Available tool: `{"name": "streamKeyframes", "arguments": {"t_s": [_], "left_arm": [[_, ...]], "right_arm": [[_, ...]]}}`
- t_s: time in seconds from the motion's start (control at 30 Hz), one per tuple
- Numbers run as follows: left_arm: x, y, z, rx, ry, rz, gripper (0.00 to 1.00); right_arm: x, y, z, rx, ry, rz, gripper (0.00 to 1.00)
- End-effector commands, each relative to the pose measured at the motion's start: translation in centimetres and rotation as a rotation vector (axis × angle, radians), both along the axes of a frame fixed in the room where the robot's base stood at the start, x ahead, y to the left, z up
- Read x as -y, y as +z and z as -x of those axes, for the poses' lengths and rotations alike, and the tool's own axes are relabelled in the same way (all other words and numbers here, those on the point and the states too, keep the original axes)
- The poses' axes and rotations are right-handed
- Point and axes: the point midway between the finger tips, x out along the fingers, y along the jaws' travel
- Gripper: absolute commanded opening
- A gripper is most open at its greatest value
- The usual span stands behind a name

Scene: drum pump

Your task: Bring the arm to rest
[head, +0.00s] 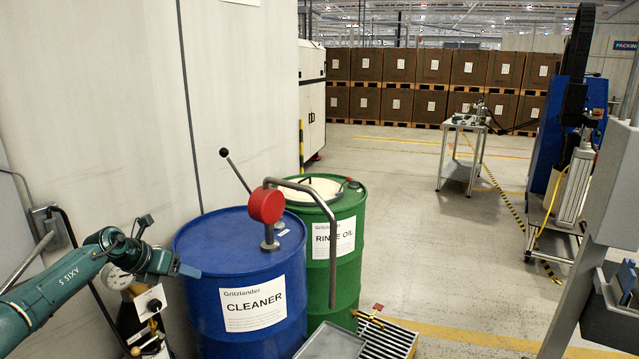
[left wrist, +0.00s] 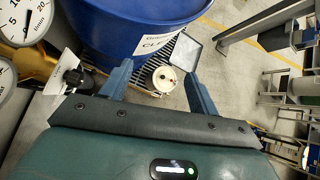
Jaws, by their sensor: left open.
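My left gripper (head: 183,268) is open and empty, left of the blue drum (head: 225,280) labelled CLEANER. In the left wrist view its two blue fingers (left wrist: 157,77) are spread apart, with the blue drum (left wrist: 130,22) beyond them. A hand pump with a red round head (head: 266,205) stands on top of the blue drum. Its lever with a black knob (head: 224,153) tilts up to the left. Its grey spout pipe (head: 331,230) bends over to the right and down in front of the green RINSE OIL drum (head: 348,205). My right gripper is not in view.
A grey tray (head: 330,343) and a slatted grate (head: 390,338) lie before the drums. Gauges (left wrist: 36,18) and a dark cylinder (head: 128,322) are close to my left gripper. A wall (head: 90,110) stands behind it. The floor (head: 430,240) right of the drums is open.

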Motion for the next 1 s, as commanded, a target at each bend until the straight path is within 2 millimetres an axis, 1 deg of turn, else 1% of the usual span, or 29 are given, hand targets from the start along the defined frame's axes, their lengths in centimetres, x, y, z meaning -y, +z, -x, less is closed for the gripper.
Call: {"name": "streamKeyframes", "arguments": {"t_s": [0.03,0.07,0.1,0.13,0.17,0.2,0.23,0.3,0.33,0.37,0.4,0.47,0.5,0.57,0.6,0.63,0.67,0.7,0.77,0.8,0.9,1.0], "left_arm": [[4.1,-1.1,-0.2,0.044,-0.017,0.093,0.61],[6.4,-1.3,-0.3,0.075,-0.018,0.158,0.61],[9.5,-1.5,-0.2,0.116,-0.009,0.256,0.61],[11.9,-1.6,0.0,0.144,0.004,0.339,0.61],[14.1,-1.5,0.3,0.171,0.025,0.431,0.61],[17.0,-1.3,1.1,0.201,0.068,0.566,0.61],[18.7,-1.0,1.7,0.218,0.111,0.669,0.61],[21.3,-0.4,3.3,0.238,0.239,0.899,0.61],[21.9,-0.2,4.1,0.238,0.307,0.996,0.61],[22.3,-0.1,4.9,0.232,0.380,1.087,0.61],[22.4,-0.2,6.1,0.218,0.491,1.205,0.61],[21.9,-0.8,8.1,0.182,0.674,1.366,0.61],[21.3,-1.5,9.6,0.150,0.809,1.460,0.61],[20.2,-3.0,12.2,0.087,1.026,1.581,0.61],[19.3,-4.3,14.3,0.038,1.180,1.643,0.61],[18.8,-5.3,15.9,-0.002,1.297,1.684,0.61],[18.2,-6.4,17.8,-0.043,1.418,1.712,0.61],[17.6,-7.7,20.2,-0.102,1.573,1.739,0.61],[17.0,-9.3,23.7,-0.179,1.771,1.751,0.61],[16.7,-10.1,25.7,-0.226,1.881,1.748,0.61],[16.5,-11.4,30.1,-0.321,2.095,1.718,0.61],[16.5,-12.2,33.7,-0.398,2.263,1.672,0.61]], "right_arm": [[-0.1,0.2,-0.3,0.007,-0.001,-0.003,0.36],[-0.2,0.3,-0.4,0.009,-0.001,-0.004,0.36],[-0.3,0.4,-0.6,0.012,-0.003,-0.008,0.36],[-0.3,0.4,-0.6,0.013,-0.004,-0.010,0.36],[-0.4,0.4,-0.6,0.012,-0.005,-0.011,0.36],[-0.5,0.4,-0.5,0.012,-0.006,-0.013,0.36],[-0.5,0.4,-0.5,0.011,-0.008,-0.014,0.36],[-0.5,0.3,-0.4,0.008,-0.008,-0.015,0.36],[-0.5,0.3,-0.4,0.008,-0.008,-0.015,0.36],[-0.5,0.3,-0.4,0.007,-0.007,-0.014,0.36],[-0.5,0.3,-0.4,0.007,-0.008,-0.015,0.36],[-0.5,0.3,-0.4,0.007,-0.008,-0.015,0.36],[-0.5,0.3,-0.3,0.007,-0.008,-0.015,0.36],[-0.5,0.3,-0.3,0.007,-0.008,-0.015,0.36],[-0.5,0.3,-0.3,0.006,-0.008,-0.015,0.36],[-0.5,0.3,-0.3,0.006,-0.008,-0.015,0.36],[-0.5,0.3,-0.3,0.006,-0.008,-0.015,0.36],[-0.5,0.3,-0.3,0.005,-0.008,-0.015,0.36],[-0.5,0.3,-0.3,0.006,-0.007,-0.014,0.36],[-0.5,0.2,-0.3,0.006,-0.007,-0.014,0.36],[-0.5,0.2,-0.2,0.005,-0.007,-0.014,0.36],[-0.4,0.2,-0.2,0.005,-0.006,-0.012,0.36]]}}
